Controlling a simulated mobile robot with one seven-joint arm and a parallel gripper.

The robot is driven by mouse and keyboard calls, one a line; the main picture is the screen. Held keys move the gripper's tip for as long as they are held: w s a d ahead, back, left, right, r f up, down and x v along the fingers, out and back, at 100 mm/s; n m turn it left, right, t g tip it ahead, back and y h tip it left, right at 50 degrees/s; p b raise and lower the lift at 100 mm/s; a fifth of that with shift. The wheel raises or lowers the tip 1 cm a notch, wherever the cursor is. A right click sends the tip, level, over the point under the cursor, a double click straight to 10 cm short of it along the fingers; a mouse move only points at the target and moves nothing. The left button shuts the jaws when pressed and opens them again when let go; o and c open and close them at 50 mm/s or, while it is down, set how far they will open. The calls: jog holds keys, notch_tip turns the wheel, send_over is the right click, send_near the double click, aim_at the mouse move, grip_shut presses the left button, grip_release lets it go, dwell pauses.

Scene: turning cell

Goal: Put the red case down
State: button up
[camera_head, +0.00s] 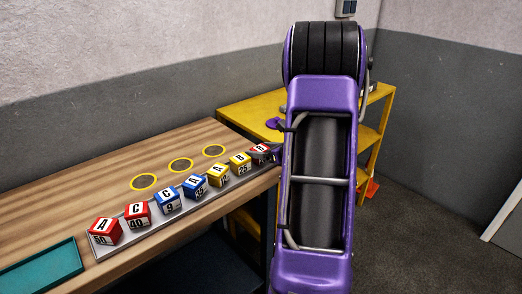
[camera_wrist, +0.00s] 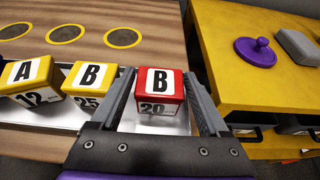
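The red case (camera_wrist: 160,85), marked B and 20, is upright between the two fingers of my gripper (camera_wrist: 161,88) in the wrist view. The fingers are close against its left and right sides, and I take them as shut on it. In the head view the red case (camera_head: 260,152) is at the far right end of the grey tray (camera_head: 104,249), in line with the other cases. I cannot tell whether its base touches the tray. My gripper's fingers are mostly hidden behind my purple arm in the head view.
A yellow case (camera_wrist: 90,80), marked B 25, stands just left of the red one. Several other cases fill the tray. Yellow-ringed circles (camera_head: 181,165) behind them are empty. A yellow bench (camera_wrist: 240,80) stands at the right.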

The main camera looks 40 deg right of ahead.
jog(key=shift+s+r, duration=0.2)
jog(key=shift+r, duration=0.1)
jog(key=p+v, duration=0.1)
jog(key=v, duration=1)
jog(key=shift+s, duration=0.25)
jog(key=shift+d+r, duration=0.1)
